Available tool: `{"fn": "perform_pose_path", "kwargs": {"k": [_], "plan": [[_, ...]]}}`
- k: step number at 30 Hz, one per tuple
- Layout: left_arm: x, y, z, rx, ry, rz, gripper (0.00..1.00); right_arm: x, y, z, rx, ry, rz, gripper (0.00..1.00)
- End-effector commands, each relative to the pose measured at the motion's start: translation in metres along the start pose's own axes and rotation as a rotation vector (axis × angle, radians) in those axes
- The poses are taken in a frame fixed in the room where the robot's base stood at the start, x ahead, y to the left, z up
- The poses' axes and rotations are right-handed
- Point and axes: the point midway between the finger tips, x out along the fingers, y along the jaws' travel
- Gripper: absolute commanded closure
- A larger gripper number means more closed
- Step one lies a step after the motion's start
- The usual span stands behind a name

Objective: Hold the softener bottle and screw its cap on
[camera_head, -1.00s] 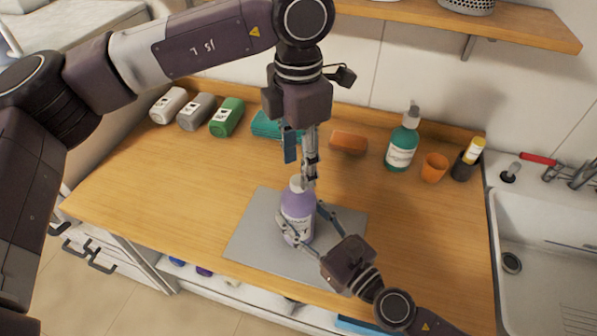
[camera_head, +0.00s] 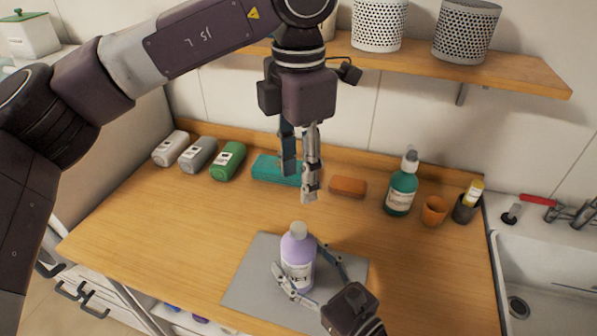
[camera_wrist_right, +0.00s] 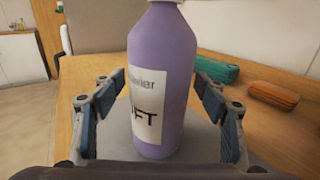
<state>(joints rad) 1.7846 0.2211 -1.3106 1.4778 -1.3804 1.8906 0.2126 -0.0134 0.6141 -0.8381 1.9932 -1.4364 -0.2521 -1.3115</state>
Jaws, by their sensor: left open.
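The purple softener bottle (camera_head: 297,262) stands upright on a grey mat (camera_head: 250,280). A white cap (camera_head: 299,230) sits on its neck; I cannot tell how tightly. My right gripper (camera_head: 300,268) is around the lower bottle, with one finger on each side. In the right wrist view, the bottle (camera_wrist_right: 164,70) stands between the finger pads (camera_wrist_right: 160,98), with a narrow gap at the left; the right pad looks close to it. The cap is almost wholly cut off there. My left gripper (camera_head: 302,185) is open and empty, pointing down above and behind the cap.
Several lying bottles (camera_head: 198,155) are at the back left. A sink (camera_head: 545,275) is at right. The wooden top at left is clear.

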Motion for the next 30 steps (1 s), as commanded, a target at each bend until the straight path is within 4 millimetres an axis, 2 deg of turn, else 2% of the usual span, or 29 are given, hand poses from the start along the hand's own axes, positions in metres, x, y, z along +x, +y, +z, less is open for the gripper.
{"fn": "perform_pose_path", "kwargs": {"k": [8,13,17,24,30], "plan": [[0.0,0.0,0.0,0.0,0.0,0.0,0.58,0.0,0.0,0.0,0.0,0.0,0.0,0.3],[0.0,0.0,0.0,0.0,0.0,0.0,0.58,-0.01,-0.001,-0.001,-0.002,0.002,-0.002,0.3],[0.0,0.0,0.0,0.0,0.0,0.0,0.58,-0.029,0.0,-0.002,-0.001,0.004,0.0,0.3],[0.0,0.0,0.0,0.0,0.0,0.0,0.58,-0.077,-0.001,-0.002,-0.005,0.006,0.001,0.3],[0.0,0.0,0.0,0.0,0.0,0.0,0.58,-0.106,0.0,-0.002,-0.003,0.004,0.0,0.3]]}}
